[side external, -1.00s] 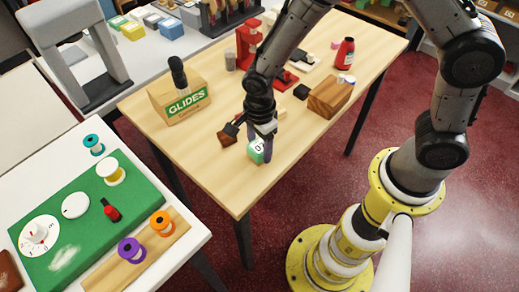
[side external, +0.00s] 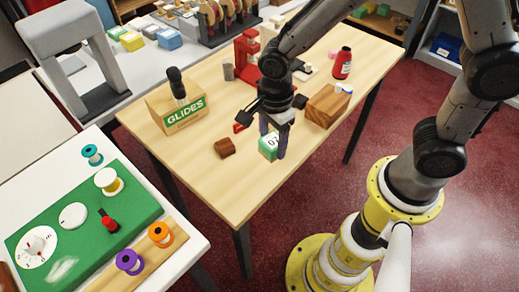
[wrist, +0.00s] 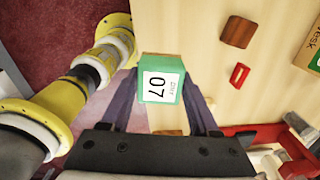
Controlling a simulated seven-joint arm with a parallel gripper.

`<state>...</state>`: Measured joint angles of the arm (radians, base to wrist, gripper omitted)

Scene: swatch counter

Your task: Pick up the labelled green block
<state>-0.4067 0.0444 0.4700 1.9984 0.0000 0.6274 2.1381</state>
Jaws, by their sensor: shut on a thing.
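The green block (side external: 267,147) has a white label on one face, and in the wrist view the label reads "07". My gripper (side external: 274,143) points down and is shut on this block, with a purple-grey finger on either side. In the wrist view the block (wrist: 161,65) sits between the fingers, its labelled face toward the camera. It is over the wooden table (side external: 205,185), seemingly raised a little. The fingers hide part of its sides.
A small brown block (side external: 224,148) lies left of my gripper. The GLIDES box (side external: 182,115) stands further left. A larger wooden block (side external: 326,106) is to the right, with a red bottle (side external: 343,63) behind. The table's front part is clear.

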